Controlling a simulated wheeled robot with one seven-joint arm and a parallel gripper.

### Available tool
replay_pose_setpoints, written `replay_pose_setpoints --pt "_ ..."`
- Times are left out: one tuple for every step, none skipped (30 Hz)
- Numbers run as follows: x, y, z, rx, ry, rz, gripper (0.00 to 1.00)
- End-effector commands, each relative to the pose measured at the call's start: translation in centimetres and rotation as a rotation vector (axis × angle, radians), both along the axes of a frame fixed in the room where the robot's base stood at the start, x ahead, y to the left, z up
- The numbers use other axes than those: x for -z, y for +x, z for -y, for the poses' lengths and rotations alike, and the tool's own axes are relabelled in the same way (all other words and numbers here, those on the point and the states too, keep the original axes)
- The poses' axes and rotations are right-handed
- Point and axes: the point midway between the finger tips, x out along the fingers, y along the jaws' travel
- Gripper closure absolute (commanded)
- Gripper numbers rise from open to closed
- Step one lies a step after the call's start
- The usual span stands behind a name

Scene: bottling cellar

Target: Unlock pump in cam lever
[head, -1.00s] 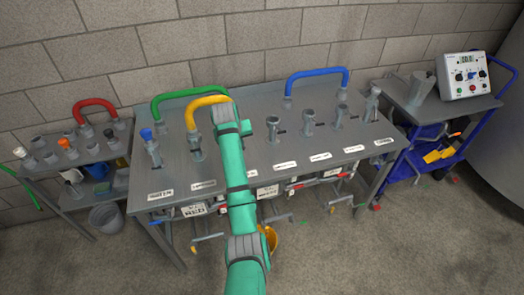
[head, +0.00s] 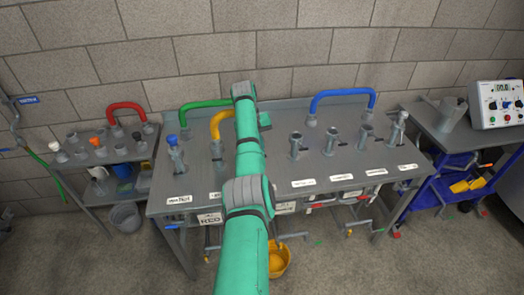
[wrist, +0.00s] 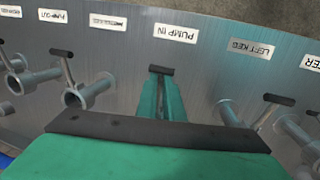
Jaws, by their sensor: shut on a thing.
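The PUMP IN label (wrist: 176,33) shows upside down in the wrist view, on the grey bench top. Just below it is the pump in cam lever's dark crossbar handle (wrist: 161,70). My gripper (wrist: 160,88) is shut on this lever, its green fingers close together just behind the crossbar. The pump in fitting under the lever is hidden by my gripper. In the head view my arm covers this spot, so neither the fingers nor this lever show there. I cannot tell how far the lever is turned.
Neighbouring levers stand on both sides, a left one (wrist: 62,54) and a right one (wrist: 278,99). A yellow hose (head: 217,122), a green hose (head: 205,104) and a blue hose (head: 342,94) arch over the bench (head: 195,215). A blue trolley (head: 440,185) stands at right.

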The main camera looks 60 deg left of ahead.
Motion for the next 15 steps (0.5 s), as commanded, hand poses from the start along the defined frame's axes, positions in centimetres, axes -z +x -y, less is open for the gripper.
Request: replay_pose_setpoints --pt "0.3 0.4 1.0 0.015 -0.033 -0.006 1.00" --pt "0.3 0.3 1.0 0.015 -0.038 -0.007 1.00" --pt "0.3 0.1 1.0 0.014 -0.044 -0.010 1.00" --pt "0.3 0.0 1.0 0.014 -0.047 -0.011 1.00" --pt "0.3 -0.1 0.9 0.014 -0.050 -0.013 1.00" --pt "0.3 -0.2 0.9 0.012 -0.054 -0.015 1.00" --pt "0.3 -0.3 0.9 0.012 -0.055 -0.015 1.00" --pt "0.3 -0.3 0.8 0.011 -0.057 -0.016 1.00" --pt "0.3 -0.4 0.8 0.010 -0.059 -0.017 1.00" --pt "0.3 -0.5 0.7 0.010 -0.060 -0.018 1.00" --pt "0.3 -0.5 0.7 0.009 -0.062 -0.017 1.00" --pt "0.3 -0.6 0.7 0.009 -0.063 -0.018 1.00" --pt "0.3 -0.6 0.7 0.008 -0.063 -0.018 1.00" --pt "0.3 -0.7 0.7 0.007 -0.064 -0.018 1.00" --pt "0.3 -0.7 0.7 0.007 -0.064 -0.018 1.00"
